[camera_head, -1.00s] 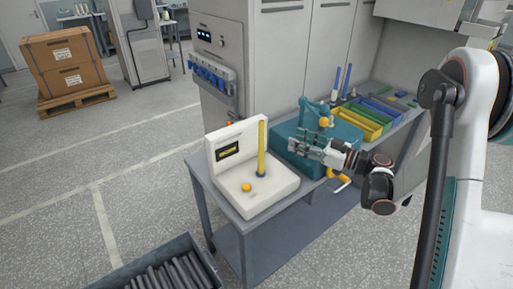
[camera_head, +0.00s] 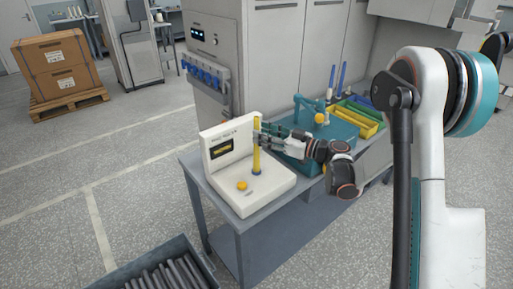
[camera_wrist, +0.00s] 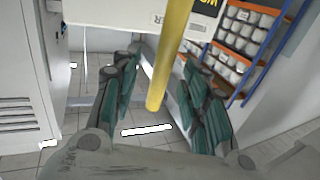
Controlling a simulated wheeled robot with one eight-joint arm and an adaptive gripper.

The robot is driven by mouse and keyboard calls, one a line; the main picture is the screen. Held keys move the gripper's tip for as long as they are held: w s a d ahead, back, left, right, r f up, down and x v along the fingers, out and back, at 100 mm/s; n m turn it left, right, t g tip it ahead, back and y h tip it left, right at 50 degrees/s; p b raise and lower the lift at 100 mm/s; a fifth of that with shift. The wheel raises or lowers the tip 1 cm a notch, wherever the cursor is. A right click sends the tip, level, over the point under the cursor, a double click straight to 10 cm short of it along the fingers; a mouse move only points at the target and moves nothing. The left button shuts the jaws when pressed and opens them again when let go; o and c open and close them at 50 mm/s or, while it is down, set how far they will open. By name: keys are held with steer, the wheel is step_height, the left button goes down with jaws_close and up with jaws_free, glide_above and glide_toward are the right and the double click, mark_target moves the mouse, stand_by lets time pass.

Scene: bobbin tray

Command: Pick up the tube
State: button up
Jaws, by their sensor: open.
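A yellow tube (camera_head: 257,150) stands upright in a blue base on a white bench device (camera_head: 265,189) with a dark display panel. My gripper (camera_head: 262,136) is at the upper part of the tube, coming from the right. In the wrist view the tube (camera_wrist: 170,55) runs between the two green-padded fingers of my gripper (camera_wrist: 160,103). The fingers are open, with gaps on both sides of the tube. In the head view the fingertips overlap the tube's upper part; I cannot tell whether they touch it.
The grey table (camera_head: 222,205) carries the device. A grey crate of dark rods (camera_head: 160,268) is on the floor at front.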

steer(key=x, duration=0.3)
steer(key=shift+a+f+b, duration=0.15)
steer(key=shift+b, duration=0.2)
jaws_close()
